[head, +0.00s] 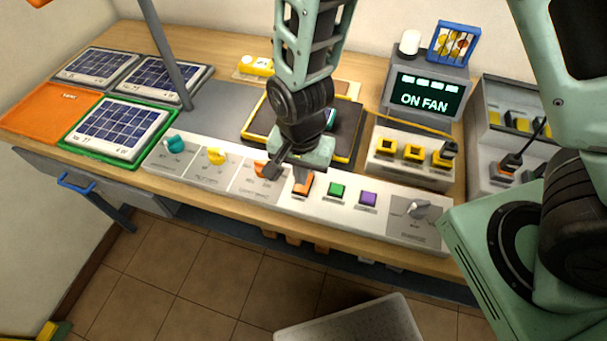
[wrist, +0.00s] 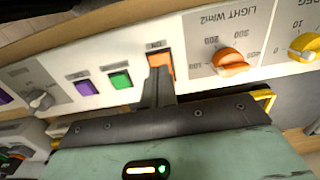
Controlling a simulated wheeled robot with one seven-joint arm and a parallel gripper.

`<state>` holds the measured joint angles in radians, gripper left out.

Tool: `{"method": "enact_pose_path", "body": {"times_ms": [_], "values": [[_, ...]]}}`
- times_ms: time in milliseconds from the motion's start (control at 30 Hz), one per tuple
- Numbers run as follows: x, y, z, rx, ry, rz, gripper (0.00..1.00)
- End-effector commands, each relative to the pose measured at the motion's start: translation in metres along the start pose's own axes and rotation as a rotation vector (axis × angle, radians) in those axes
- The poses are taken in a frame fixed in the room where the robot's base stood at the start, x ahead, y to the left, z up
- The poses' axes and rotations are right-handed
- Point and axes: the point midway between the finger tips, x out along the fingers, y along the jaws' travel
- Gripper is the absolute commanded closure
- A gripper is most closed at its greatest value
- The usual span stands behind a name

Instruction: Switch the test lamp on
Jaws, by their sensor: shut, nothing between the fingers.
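The control panel (head: 320,196) runs along the front of the bench and carries knobs and coloured buttons. An orange button (head: 303,184) sits left of a green button (head: 337,190) and a purple button (head: 368,198). My gripper (wrist: 158,82) is shut and empty, its fingertips at the lower edge of the orange button, which also shows in the wrist view (wrist: 160,64). I cannot tell if they touch. A white lamp-like cylinder (head: 410,42) stands on the display box (head: 425,97), whose screen reads "ON FAN". Which control belongs to the test lamp is not readable.
Teal (head: 175,144), yellow (head: 216,155) and orange (wrist: 231,62) knobs lie left of the buttons in the head view; a grey knob (head: 418,210) lies right. Solar panels (head: 122,127) fill the left bench. A box with yellow sockets (head: 413,152) stands behind the buttons.

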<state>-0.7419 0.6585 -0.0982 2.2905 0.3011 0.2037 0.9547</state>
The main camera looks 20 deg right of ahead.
Motion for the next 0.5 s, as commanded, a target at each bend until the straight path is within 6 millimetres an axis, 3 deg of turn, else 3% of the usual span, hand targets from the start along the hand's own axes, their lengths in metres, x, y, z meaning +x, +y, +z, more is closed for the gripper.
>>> {"method": "enact_pose_path", "body": {"times_ms": [500], "values": [[-0.044,0.000,0.000,-0.001,0.000,0.000,1.00]]}}
